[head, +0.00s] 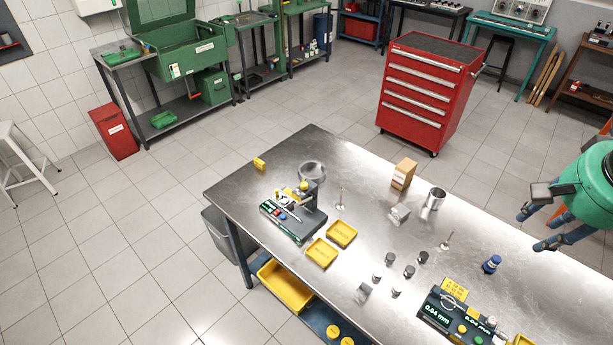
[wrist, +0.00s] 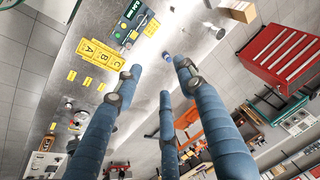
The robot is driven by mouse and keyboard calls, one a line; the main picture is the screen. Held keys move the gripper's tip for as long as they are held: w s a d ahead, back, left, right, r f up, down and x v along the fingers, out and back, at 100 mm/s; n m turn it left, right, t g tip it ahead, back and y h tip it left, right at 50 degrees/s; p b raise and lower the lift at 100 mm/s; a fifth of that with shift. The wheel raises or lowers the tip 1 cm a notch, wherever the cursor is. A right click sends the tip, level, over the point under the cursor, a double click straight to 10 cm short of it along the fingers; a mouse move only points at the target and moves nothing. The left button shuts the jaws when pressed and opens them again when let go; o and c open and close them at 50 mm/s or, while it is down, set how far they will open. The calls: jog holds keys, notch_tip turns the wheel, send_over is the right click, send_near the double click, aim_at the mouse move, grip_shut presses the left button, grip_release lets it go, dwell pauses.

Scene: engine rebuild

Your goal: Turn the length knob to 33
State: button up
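A small bench machine (head: 303,212) stands on the near left part of the steel table, with a yellow knob (head: 303,186) on top and small coloured controls in front. A second dark unit (head: 455,318) at the table's near right has displays reading 0.04 mm and coloured buttons; it also shows in the wrist view (wrist: 132,22). I cannot tell which control is the length knob, and no setting of 33 is readable. My gripper (head: 533,218) is at the right, above the table and far from the bench machine. Its three blue fingers (wrist: 158,82) are spread and empty.
The steel table (head: 385,245) carries two yellow trays (head: 331,243), a cardboard box (head: 404,173), a metal cylinder (head: 435,198), a blue bottle (head: 491,264) and several small metal parts. A red tool cabinet (head: 428,90) stands behind.

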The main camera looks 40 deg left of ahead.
jog(key=w+a+g+p, duration=0.1)
jog(key=w+a+p, duration=0.1)
jog(key=w+a, duration=0.35)
jog(key=w+a+p, duration=0.1)
jog(key=w+a, duration=0.1)
jog(key=a, duration=0.6)
jog(key=m+g+h+p, duration=0.1)
jog(key=m+g+p, duration=0.2)
jog(key=p, duration=0.6)
send_over(304, 184)
notch_tip(304, 184, down, 19)
notch_tip(304, 184, down, 14)
jog(key=shift+r+p, duration=0.15)
jog(key=shift+p, duration=0.85)
grip_shut()
